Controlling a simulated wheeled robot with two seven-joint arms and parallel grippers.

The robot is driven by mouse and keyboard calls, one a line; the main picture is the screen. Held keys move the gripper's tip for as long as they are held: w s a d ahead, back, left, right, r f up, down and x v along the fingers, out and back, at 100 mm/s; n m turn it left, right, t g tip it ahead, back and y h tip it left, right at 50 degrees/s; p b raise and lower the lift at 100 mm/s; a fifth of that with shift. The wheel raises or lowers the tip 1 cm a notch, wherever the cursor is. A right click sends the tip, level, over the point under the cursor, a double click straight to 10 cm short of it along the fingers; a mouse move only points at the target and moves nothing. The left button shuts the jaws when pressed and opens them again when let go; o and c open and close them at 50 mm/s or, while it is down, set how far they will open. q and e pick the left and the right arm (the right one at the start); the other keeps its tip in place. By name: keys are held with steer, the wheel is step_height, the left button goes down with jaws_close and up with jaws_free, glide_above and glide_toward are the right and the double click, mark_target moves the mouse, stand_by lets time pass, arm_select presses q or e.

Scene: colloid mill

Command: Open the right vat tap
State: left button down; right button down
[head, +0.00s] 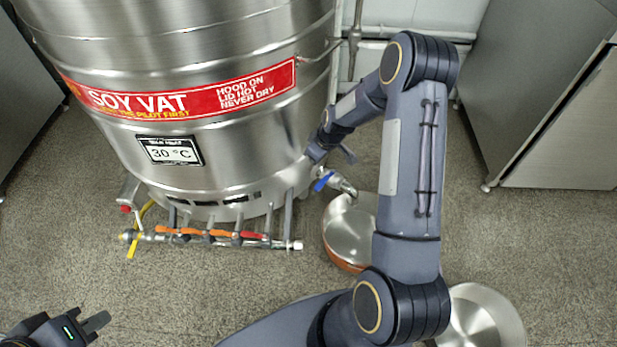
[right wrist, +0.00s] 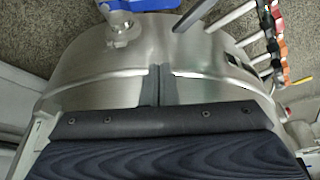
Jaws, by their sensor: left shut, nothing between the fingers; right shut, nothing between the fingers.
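The steel soy vat (head: 220,60) carries a tap with a blue handle (head: 325,182) at its lower right side. The tap's metal spout (head: 347,188) is over a copper-sided pan (head: 350,228) on the floor. My right arm reaches down beside the vat, and its gripper, largely hidden by the wrist in the head view, is just above the tap. In the right wrist view the shut fingers (right wrist: 152,82) lie in front of the vat wall, apart from the blue handle (right wrist: 125,8) at the top edge. My left gripper (head: 98,321) is shut and empty at the lower left.
A pipe (head: 215,237) with yellow, orange and red handles runs along the vat's front. Another steel pan (head: 485,315) is at the lower right, partly behind my arm. Steel cabinets (head: 560,130) stand at the right.

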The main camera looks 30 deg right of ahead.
mark_target(322, 183)
steer(key=b+x, duration=0.4)
steer(key=x, duration=0.7)
steer(key=shift+s+d+r, duration=0.2)
steer(key=shift+s+d, duration=0.05)
steer(key=shift+s, duration=0.45)
steer(key=shift+s+d+r, duration=0.15)
steer(key=shift+s+d, duration=0.15)
steer(key=shift+s, duration=0.4)
steer(key=shift+s+d+r, duration=0.2)
steer(key=shift+s+d, duration=0.05)
steer(key=shift+s, duration=0.45)
